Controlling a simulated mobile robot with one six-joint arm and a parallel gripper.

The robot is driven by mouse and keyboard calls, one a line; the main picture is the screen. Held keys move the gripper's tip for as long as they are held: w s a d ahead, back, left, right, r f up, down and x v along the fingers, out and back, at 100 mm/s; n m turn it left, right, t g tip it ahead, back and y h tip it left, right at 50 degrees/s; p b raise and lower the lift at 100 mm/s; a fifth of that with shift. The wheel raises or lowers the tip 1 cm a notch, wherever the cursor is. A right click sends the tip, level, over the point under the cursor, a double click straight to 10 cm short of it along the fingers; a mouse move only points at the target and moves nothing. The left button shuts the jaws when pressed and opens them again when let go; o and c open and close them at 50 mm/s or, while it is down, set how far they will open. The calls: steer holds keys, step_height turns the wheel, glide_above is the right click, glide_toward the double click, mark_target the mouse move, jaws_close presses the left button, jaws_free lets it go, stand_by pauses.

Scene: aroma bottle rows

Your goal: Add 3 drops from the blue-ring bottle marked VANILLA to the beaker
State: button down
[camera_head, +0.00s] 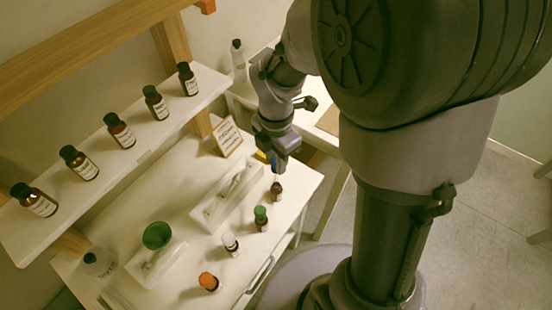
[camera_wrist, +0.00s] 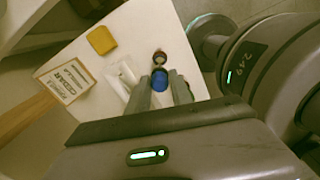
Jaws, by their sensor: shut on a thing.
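My gripper (camera_head: 277,166) is shut on a blue dropper cap (camera_wrist: 160,80), seen between the fingers in the wrist view. A small amber bottle (camera_head: 277,190) with a pale label stands just below, at the right end of the front row. It also shows in the wrist view (camera_wrist: 160,57), with its top uncapped. A thin pale stem seems to reach from my gripper toward its neck; I cannot tell whether the tip is inside. The label is too small to read.
Bottles with green (camera_head: 261,217), pale (camera_head: 230,243) and orange (camera_head: 210,282) tops line the table front. A white tray (camera_head: 212,212) lies behind them. Several amber bottles stand on the shelf (camera_head: 150,140). A sign card (camera_head: 227,137) and yellow block (camera_wrist: 101,40) are nearby.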

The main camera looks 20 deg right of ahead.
mark_target(276, 181)
steer(key=shift+f, duration=0.1)
steer(key=shift+f+b, duration=2.8)
steer(key=shift+f, duration=1.05)
steer(key=c, duration=1.8)
jaws_free()
steer(key=shift+r, duration=0.15)
step_height(276, 181, up, 9)
steer(key=p, duration=0.9)
steer(key=shift+f, duration=0.25)
